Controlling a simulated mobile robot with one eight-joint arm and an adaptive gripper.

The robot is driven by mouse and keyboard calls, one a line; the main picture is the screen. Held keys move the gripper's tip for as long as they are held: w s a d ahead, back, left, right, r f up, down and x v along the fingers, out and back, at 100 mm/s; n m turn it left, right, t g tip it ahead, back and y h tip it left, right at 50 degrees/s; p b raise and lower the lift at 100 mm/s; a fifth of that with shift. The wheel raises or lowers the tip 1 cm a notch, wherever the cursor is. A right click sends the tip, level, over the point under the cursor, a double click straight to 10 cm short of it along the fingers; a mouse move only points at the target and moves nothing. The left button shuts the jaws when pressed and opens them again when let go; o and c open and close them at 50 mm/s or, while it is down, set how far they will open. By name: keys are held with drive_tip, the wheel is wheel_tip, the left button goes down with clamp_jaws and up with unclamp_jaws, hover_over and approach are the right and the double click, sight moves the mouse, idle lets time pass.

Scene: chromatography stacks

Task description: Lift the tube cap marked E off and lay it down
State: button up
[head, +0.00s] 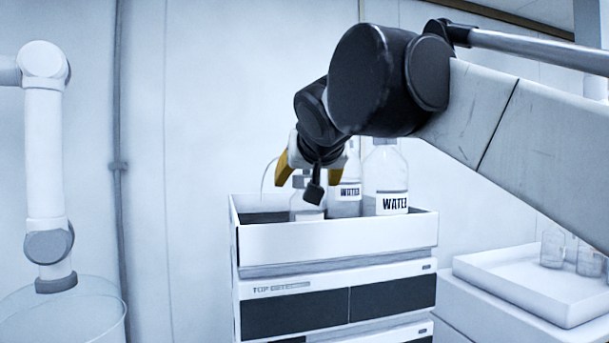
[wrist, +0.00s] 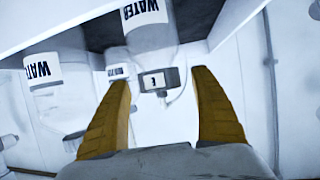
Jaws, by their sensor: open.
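The tube cap (wrist: 153,80) is a grey block with a small white label, in the middle of the wrist view; its letter is too small to read surely. A thin pale tube runs from it. It sits on the neck of a clear bottle (wrist: 150,38), which also shows in the head view (head: 303,213) in the tray. My gripper (wrist: 162,77) is open with nothing held. Its yellow fingers are either side of the cap in the wrist view, with gaps on both sides. In the head view my gripper (head: 309,173) hangs over the bottle, partly hiding the cap.
Two WATER bottles (head: 384,182) (head: 345,193) stand close to the right in the same white tray (head: 335,242) atop the instrument stack. A lower white tray (head: 515,290) at right holds clear bottles and has bare floor in front. Another white arm (head: 45,150) stands at left.

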drive_tip(key=shift+w+a+f, duration=0.1)
drive_tip(key=shift+w+f, duration=0.1)
drive_tip(key=shift+w, duration=0.25)
drive_tip(key=shift+s, duration=0.25)
drive_tip(key=c, duration=1.3)
drive_tip(key=shift+r, duration=0.15)
